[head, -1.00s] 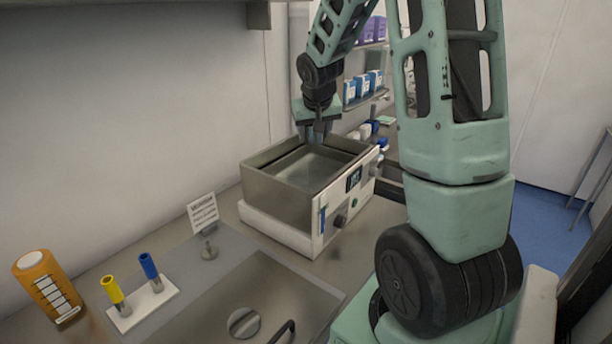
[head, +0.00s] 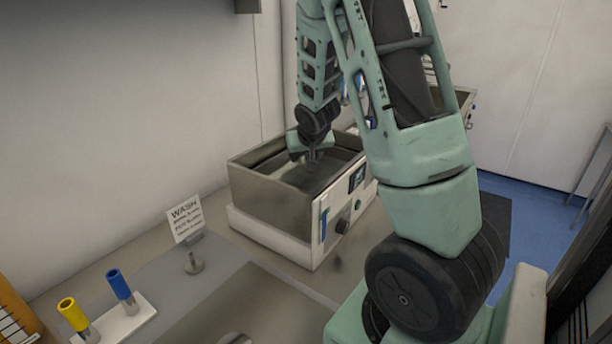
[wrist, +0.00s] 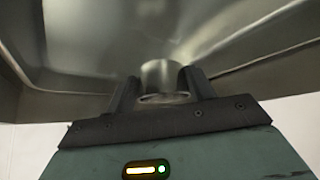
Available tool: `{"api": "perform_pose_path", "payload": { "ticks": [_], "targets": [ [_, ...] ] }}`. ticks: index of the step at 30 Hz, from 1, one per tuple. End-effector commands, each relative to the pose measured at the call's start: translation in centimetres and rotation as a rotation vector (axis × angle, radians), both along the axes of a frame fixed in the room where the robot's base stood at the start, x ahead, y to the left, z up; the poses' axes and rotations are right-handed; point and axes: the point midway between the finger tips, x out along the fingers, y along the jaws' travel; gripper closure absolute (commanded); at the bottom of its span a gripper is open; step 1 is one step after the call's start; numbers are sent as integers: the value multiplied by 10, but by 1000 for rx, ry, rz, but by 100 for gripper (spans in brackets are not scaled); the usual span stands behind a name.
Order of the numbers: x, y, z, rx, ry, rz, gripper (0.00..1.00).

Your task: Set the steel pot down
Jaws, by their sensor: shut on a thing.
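The steel pot (wrist: 162,78) is a small shiny cylinder between the two dark fingers in the wrist view. My gripper (wrist: 160,88) is shut on it. In the head view my gripper (head: 312,158) points down into the open top of the steel-walled bath (head: 262,196). The pot is too small and dark there to make out clearly. In the wrist view the basin's inner walls (wrist: 85,55) surround the pot. I cannot tell whether the pot touches the basin floor.
The bath's white front has a display and knobs (head: 343,227). A sign on a stand (head: 186,222) stands left of it. A yellow-topped tube (head: 73,314) and a blue-topped tube (head: 120,287) stand in a white rack. Bare counter (head: 130,252) lies between.

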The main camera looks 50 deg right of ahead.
Motion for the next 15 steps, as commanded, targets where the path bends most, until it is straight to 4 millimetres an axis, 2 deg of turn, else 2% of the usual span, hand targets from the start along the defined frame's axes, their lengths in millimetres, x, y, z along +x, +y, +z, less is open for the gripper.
{"api": "perform_pose_path", "payload": {
  "ticks": [5,10,15],
  "targets": [
    [0,0,-15,1,2,1,72],
    [0,0,-39,0,5,2,72],
    [0,0,-48,0,0,0,72]
  ]
}}
